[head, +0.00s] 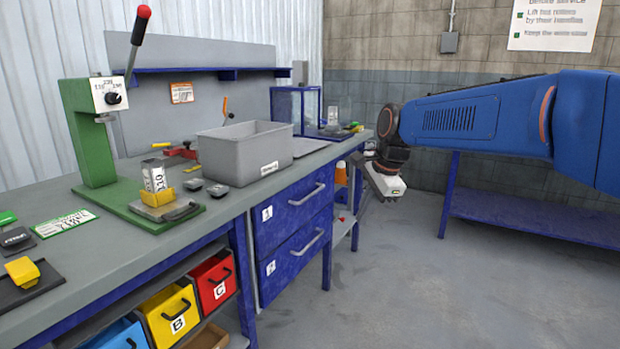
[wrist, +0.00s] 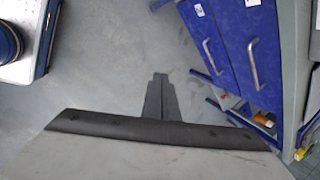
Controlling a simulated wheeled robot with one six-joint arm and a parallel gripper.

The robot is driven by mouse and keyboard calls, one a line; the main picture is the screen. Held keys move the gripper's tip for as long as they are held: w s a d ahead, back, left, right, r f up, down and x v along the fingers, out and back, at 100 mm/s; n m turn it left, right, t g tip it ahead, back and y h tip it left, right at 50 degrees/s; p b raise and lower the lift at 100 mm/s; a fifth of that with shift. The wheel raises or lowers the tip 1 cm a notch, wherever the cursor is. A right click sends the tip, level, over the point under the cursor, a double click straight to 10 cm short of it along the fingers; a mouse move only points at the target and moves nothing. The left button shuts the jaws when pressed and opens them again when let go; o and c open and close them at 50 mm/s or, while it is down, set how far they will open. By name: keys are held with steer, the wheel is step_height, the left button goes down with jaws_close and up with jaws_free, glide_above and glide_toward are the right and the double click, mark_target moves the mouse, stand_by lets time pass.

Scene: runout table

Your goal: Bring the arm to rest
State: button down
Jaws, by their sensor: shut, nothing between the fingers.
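My arm reaches in from the right of the head view, its blue upper link roughly level and its wrist bent down. My gripper (wrist: 159,78) shows in the wrist view as two dark fingers lying together, shut with nothing between them. It hangs over the open grey floor (head: 390,270), in front of the workbench's right end and apart from it. In the head view the gripper body is small and the fingertips are hard to make out.
The workbench (head: 225,205) runs along the left, with blue drawers (head: 290,205) that also show in the wrist view (wrist: 235,45). A grey bin (head: 240,150) and green lever press (head: 88,135) stand on it. A low blue table (head: 535,215) stands behind my arm.

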steer(key=s+d+f+n, duration=0.4)
steer(key=s+d+n, duration=0.1)
steer(key=s, duration=0.5)
steer(key=s+d+f+n+t+h, duration=0.1)
steer(key=s+d+f+n, duration=0.3)
steer(key=s, duration=0.7)
steer(key=s+d+f+n+h, duration=0.1)
steer(key=s+d+f+n, duration=0.3)
steer(key=s, duration=0.7)
steer(key=shift+d+f+n, duration=0.25)
steer(key=shift+d+n, duration=0.65)
steer(key=shift+d, duration=0.3)
